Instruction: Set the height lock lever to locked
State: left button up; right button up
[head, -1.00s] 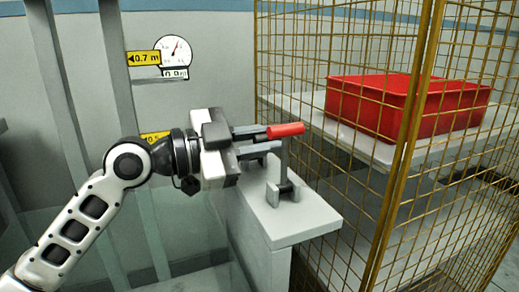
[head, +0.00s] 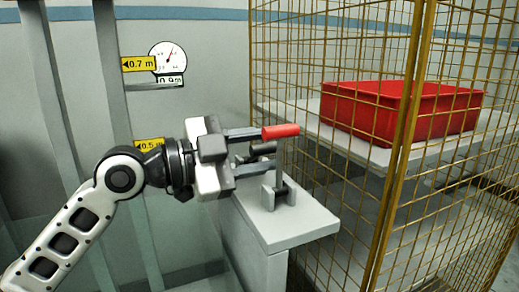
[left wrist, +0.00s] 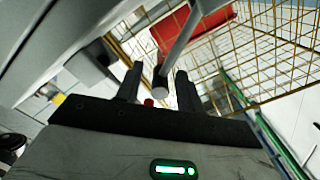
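The lever has a red grip (head: 281,131) on top of a grey upright stem (head: 280,165). The stem rises from a small bracket on a grey pedestal. My left gripper (head: 248,151) is open beside the lever. Its upper finger points at the red grip and its lower finger is near the stem. A dark round stub (head: 263,148) shows between the fingers. In the left wrist view a grey rod (left wrist: 178,45) with a dark end reaches between the open fingers (left wrist: 160,88), with a bit of red below. Contact cannot be told. My right gripper is not in view.
The grey pedestal (head: 268,232) stands beside a yellow wire cage (head: 400,170). A red bin (head: 405,110) sits on a shelf inside it. On the wall are a dial gauge (head: 167,56) with a number readout and yellow height labels (head: 138,64).

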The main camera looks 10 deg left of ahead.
pick_arm(q)
jog(key=v, duration=0.7)
jog(key=shift+a, duration=0.2)
jog(key=shift+s, duration=0.15)
